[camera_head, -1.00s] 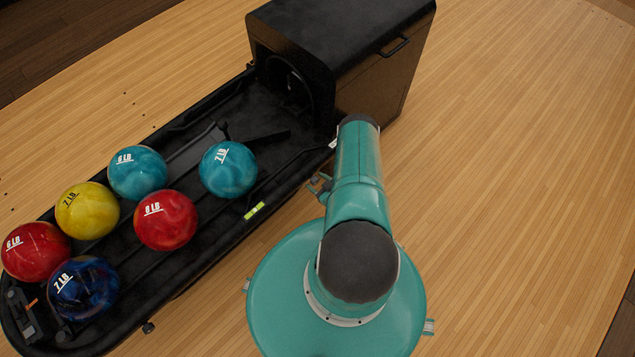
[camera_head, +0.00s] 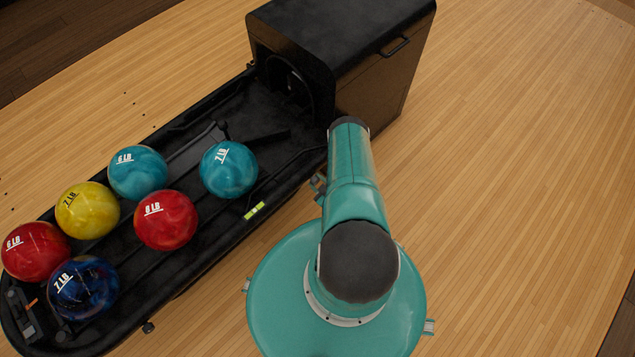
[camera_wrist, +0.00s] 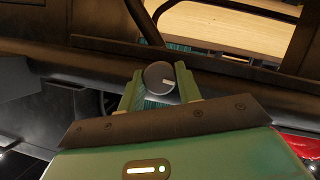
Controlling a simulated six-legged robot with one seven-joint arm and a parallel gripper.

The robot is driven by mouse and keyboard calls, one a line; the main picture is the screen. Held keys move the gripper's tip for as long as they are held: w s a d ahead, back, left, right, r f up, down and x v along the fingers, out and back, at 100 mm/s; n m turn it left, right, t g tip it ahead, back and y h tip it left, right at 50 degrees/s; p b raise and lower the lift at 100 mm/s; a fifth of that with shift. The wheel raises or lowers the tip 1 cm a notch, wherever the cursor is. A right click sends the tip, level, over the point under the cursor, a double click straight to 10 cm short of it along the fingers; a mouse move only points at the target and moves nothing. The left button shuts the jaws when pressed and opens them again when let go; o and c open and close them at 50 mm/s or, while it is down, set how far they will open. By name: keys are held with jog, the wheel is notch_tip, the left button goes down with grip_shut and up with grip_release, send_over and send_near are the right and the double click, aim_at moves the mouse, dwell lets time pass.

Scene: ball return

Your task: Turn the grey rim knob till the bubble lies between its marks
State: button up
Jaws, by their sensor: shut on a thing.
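The grey knob (camera_wrist: 157,75), round with a pale mark on its face, shows in the wrist view at the black rim. My gripper (camera_wrist: 160,82) is shut on it, one green finger on each side. In the head view my arm hides the knob, and the gripper cannot be made out clearly. The yellow-green level vial (camera_head: 254,210) lies on the near rim of the black ball return, left of my arm. It is too small there to tell where the bubble lies between the marks. The vial cannot be made out in the wrist view.
The black ball return tray (camera_head: 215,255) holds several bowling balls, among them a teal one (camera_head: 228,169) and a red one (camera_head: 165,220). Its black hood (camera_head: 345,40) stands at the far end, close to my arm. The wooden floor (camera_head: 510,190) on the right is clear.

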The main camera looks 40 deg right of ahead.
jog(key=shift+n+h, duration=0.3)
jog(key=o, duration=1)
jog(key=v, duration=1.3)
jog(key=shift+s, duration=0.4)
